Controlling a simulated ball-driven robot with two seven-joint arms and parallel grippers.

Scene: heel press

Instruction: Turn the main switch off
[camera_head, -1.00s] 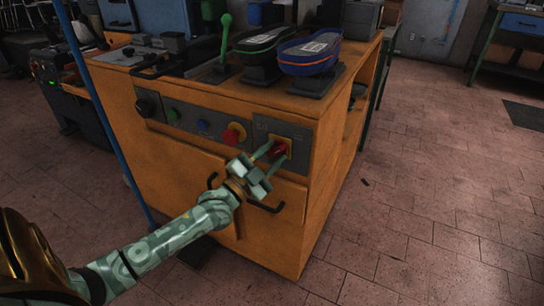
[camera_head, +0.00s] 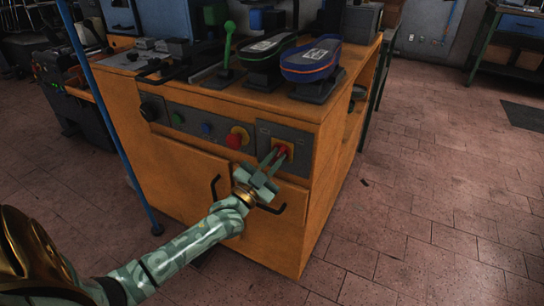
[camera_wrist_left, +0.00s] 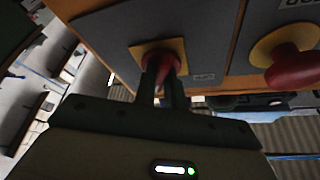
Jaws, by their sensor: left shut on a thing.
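The main switch is a red rotary handle (camera_head: 281,150) on a yellow plate, set in the grey panel at the right end of the orange cabinet front. My left gripper (camera_head: 272,157) reaches it from the front and is shut on the red handle. In the left wrist view the red handle (camera_wrist_left: 161,61) sits between the two dark fingers (camera_wrist_left: 163,80), with the yellow plate behind it. The fingers hide part of the handle, so its exact angle is hard to read. My right gripper is not in view.
A red mushroom button (camera_head: 236,138) on yellow is left of the switch; it also shows in the left wrist view (camera_wrist_left: 293,67). Blue (camera_head: 207,128) and green (camera_head: 177,119) buttons are further left. Black door handles (camera_head: 270,208) stick out below.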

